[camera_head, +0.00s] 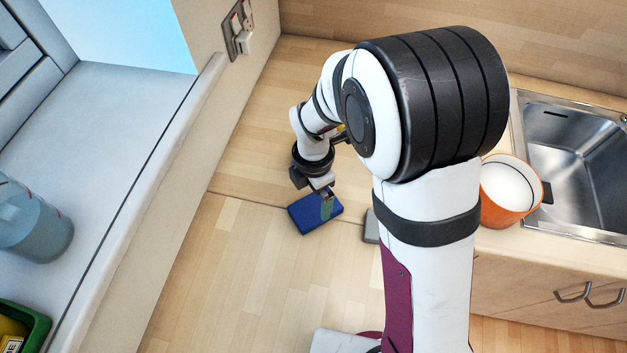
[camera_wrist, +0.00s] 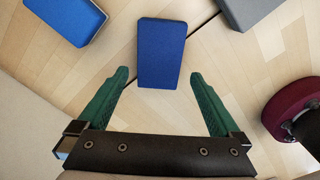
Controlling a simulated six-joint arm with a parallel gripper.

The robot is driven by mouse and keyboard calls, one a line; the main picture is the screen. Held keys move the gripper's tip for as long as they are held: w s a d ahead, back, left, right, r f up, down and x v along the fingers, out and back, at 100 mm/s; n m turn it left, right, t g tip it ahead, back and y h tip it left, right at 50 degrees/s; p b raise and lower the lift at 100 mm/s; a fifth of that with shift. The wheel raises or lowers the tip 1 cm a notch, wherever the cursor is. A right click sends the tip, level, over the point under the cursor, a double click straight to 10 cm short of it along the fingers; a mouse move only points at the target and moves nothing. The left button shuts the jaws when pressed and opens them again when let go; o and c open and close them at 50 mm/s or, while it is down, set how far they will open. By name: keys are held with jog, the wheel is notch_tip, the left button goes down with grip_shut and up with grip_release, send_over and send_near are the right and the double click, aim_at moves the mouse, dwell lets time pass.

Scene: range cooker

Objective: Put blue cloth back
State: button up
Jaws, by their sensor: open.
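The blue cloth is a flat blue block; in the wrist view a blue block (camera_wrist: 162,45) lies straight ahead, just beyond and between my fingertips. A second blue block (camera_wrist: 65,15) with a pale edge lies at the top left. In the head view one blue block (camera_head: 308,220) lies on the wood surface; I cannot tell which of the two it is. My gripper (camera_head: 327,201) is above it there, pointing down. In the wrist view my gripper (camera_wrist: 158,76) has its green fingers wide apart, with nothing held between them.
A grey block (camera_head: 371,228) lies to the right, partly behind my arm; it also shows in the wrist view (camera_wrist: 247,10). An orange pot (camera_head: 505,210) stands by the sink (camera_head: 575,150). A pale wall ledge (camera_head: 150,170) borders the left, with a bottle (camera_head: 35,225) beyond.

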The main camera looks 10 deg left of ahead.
aim_at(313, 208)
jog(key=s+d+r+m, duration=0.4)
jog(key=d+r+m, duration=0.4)
jog(key=r+m, duration=0.35)
jog(key=s+d+r+m+y, duration=0.1)
jog(key=s+d+m, duration=0.2)
jog(key=s+m, duration=0.3)
jog(key=s+d+r+m, duration=0.2)
jog(key=s+m, duration=0.5)
jog(key=m, duration=0.8)
jog(key=shift+s+d+r+y, duration=0.3)
jog(key=shift+d+y, duration=0.1)
jog(key=shift+d, duration=0.45)
